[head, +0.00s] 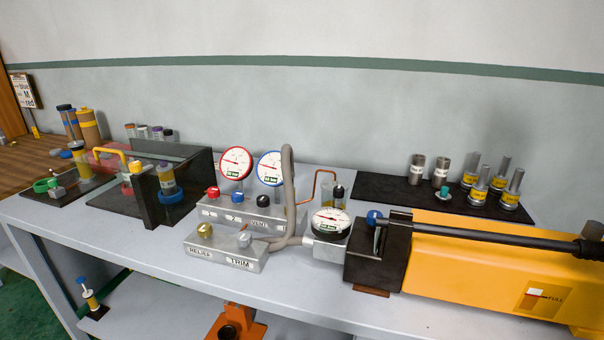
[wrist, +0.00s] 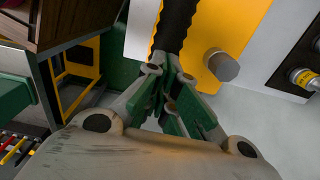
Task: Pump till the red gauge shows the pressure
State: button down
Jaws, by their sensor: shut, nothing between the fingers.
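The red-rimmed gauge (head: 236,162) stands on the manifold block, with a small green display below its dial. Its exact reading is too small to tell. The yellow hand pump (head: 470,262) lies at the right of the bench, with its long black lever (head: 490,231) running low along its top. In the wrist view my gripper (wrist: 168,98) is shut and empty. The lever's black ribbed grip (wrist: 176,22) shows just beyond the fingertips, over the yellow pump body (wrist: 226,42). I cannot tell whether they touch. My gripper does not show in the head view.
Beside the red gauge are a blue-rimmed gauge (head: 270,168) and a black-rimmed gauge (head: 330,223). Red (head: 213,192), blue (head: 237,197) and black (head: 263,200) knobs line the manifold. The RELIEF/TRIM block (head: 226,252) sits in front. A cabinet (wrist: 28,95) is left in the wrist view.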

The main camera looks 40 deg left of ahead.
jog(key=r, duration=0.6)
jog(key=shift+s+a, duration=0.1)
jog(key=shift+a, duration=0.25)
notch_tip(320, 180, up, 7)
jog(key=a, duration=0.2)
jog(key=shift+s+r, duration=0.15)
jog(key=shift+s, duration=0.15)
notch_tip(320, 180, down, 6)
jog(key=d, duration=0.1)
jog(key=shift+w+d, duration=0.2)
jog(key=shift+d, duration=0.05)
dwell(0.3)
